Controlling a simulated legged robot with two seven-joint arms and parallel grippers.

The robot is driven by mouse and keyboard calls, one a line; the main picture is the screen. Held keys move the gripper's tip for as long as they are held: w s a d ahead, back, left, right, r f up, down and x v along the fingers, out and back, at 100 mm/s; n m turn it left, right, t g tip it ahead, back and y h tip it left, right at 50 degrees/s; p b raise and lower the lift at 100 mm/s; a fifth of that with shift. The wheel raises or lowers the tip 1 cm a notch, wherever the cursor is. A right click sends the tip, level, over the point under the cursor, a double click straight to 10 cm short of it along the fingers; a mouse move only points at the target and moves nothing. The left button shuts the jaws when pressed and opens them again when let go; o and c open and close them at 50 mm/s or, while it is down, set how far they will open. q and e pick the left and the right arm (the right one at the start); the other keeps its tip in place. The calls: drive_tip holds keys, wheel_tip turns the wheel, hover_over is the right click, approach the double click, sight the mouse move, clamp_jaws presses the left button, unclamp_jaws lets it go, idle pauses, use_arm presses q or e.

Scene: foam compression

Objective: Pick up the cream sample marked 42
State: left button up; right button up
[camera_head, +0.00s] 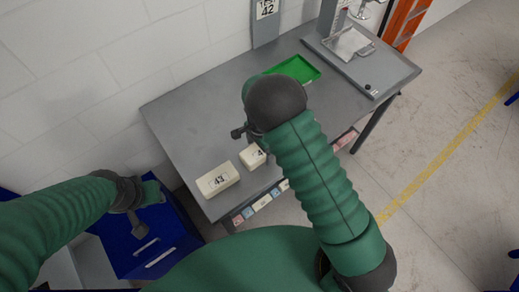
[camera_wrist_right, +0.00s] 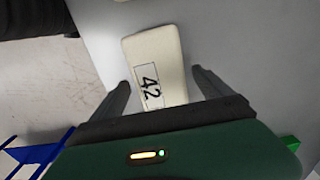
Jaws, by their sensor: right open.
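The cream sample marked 42 (camera_wrist_right: 156,62) lies on the grey table, its label readable in the right wrist view. In the head view the same sample (camera_head: 252,156) is partly hidden by my right arm. My right gripper (camera_wrist_right: 158,80) is open, with one finger on each side of the sample's near end; I cannot tell whether they touch it. In the head view this gripper (camera_head: 243,132) is mostly hidden behind my wrist. My left gripper (camera_head: 138,222) hangs over a blue bin at the left; its jaws are not clear.
A cream sample marked 43 (camera_head: 217,180) lies left of sample 42 on the grey table (camera_head: 190,125). A green tray (camera_head: 297,69) sits further back. A grey testing device (camera_head: 352,48) stands at the far right. A blue bin (camera_head: 125,258) stands left of the table.

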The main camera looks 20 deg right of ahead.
drive_tip(key=shift+w+f, duration=0.15)
drive_tip(key=shift+f, duration=0.35)
drive_tip(key=c, duration=1.4)
